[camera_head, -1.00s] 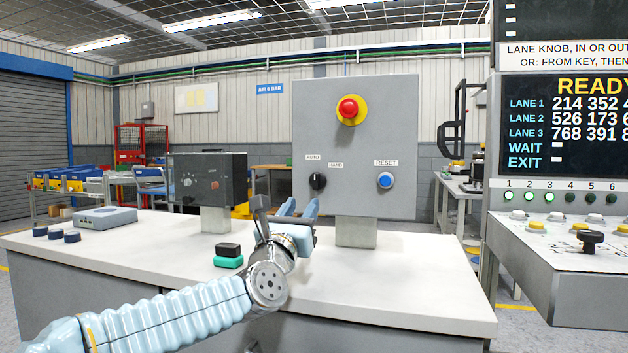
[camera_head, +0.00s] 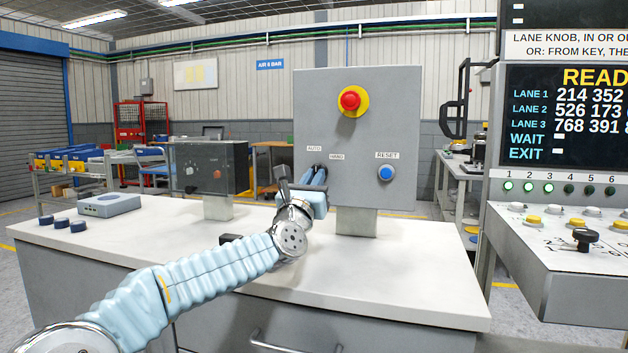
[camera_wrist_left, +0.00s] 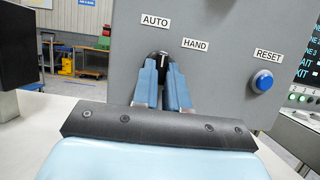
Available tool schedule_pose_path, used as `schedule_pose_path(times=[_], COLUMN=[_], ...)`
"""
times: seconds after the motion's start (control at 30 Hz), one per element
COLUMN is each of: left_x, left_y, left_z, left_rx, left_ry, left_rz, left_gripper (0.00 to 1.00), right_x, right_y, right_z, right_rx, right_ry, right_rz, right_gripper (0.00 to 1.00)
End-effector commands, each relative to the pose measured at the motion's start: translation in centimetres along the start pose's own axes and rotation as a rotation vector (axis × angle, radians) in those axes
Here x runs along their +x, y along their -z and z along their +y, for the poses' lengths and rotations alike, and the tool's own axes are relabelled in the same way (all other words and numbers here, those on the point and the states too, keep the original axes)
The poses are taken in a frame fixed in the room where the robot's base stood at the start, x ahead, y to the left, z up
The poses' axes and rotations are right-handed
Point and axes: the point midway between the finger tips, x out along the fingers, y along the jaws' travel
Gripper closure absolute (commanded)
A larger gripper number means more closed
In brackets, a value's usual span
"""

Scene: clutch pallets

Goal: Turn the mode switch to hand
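The mode switch is a black knob with a white mark (camera_wrist_left: 162,59) on the grey panel (camera_head: 350,140), below the AUTO label (camera_wrist_left: 155,21) and to the left of and below the HAND label (camera_wrist_left: 195,44). In the left wrist view its mark points nearly straight up, toward AUTO rather than HAND. My left gripper (camera_head: 316,174) is at the knob, its blue fingers on either side of the handle and close together, apparently shut on it. In the head view the fingers hide most of the knob. My right gripper is not in view.
A blue RESET button (camera_head: 386,173) is right of the switch, and a red emergency button (camera_head: 349,100) is above. A dark box (camera_head: 208,168) stands left of my arm. A grey device (camera_head: 110,205) and blue round pieces (camera_head: 62,224) lie on the white bench (camera_head: 400,270).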

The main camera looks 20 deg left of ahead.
Motion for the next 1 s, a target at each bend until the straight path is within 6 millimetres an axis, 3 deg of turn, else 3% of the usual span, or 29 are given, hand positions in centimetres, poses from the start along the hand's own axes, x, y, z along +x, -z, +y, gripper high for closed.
schedule_pose_path(times=[0.07,0.43,0.67,1.0], left_x=[0.0,-0.1,-0.3,-0.1], left_y=[0.0,0.2,0.6,0.4], left_z=[0.0,0.0,0.3,0.6], left_rx=[0.000,0.022,0.126,0.404], left_ry=[0.000,0.010,0.052,0.166], left_rz=[0.000,0.000,-0.002,-0.002], left_gripper=[1.00,1.00,1.00,1.00], right_x=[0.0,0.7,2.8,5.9], right_y=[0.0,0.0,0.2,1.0], right_z=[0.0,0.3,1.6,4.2], right_rx=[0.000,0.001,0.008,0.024], right_ry=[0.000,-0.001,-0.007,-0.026], right_rz=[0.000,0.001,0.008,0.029], right_gripper=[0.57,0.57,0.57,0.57])
